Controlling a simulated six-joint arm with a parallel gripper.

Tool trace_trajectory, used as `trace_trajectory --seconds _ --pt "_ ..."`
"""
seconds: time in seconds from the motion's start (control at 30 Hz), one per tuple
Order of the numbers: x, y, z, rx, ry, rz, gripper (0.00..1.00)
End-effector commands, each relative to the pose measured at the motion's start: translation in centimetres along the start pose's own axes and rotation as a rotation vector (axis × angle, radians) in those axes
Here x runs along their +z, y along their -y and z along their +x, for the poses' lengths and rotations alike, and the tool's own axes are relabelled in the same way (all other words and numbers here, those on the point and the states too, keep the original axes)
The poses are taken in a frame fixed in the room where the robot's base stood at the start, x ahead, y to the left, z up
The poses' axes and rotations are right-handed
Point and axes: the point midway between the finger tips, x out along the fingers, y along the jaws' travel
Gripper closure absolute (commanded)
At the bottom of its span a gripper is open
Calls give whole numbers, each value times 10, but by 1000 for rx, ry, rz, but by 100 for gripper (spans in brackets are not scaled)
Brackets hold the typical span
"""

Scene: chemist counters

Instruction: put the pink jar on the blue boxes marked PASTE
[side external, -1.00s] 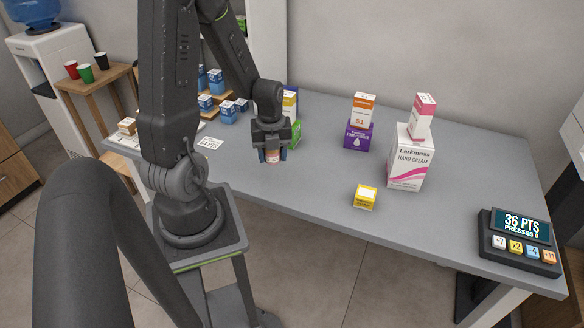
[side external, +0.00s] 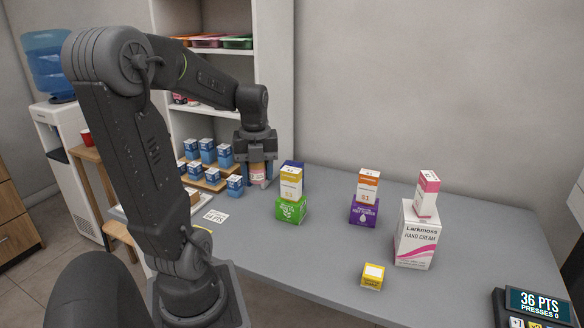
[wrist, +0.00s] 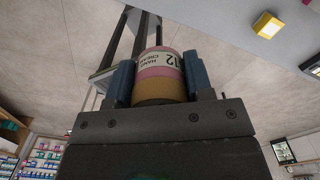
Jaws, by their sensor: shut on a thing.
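My gripper (side external: 259,178) is shut on the pink jar (side external: 258,171), held upright above the counter's left part. In the wrist view the jar (wrist: 160,66) sits between both blue-grey fingers, with a pink band, a tan lid end and a white label reading HAND CREAM and 12. Several blue-and-white boxes (side external: 208,151) stand in rows on a wooden stepped rack, left of my gripper. One more blue box (side external: 234,186) stands at the front, nearest the jar. Their lettering is too small to read. The jar appears apart from the boxes.
A yellow-and-white box on a green box (side external: 290,210) stands just right of my gripper, with a blue box behind. Farther right are an orange-topped box on a purple box (side external: 364,213), a Larkmoss carton (side external: 416,240) and a small yellow box (side external: 373,276).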

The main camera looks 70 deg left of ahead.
Motion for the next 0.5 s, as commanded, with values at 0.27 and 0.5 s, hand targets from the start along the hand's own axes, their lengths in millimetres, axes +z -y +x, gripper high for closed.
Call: trace_trajectory --seconds 0.27,0.5 --pt "29 12 -28 1 -1 -21 78" --pt "73 31 -41 0 0 -54 78"
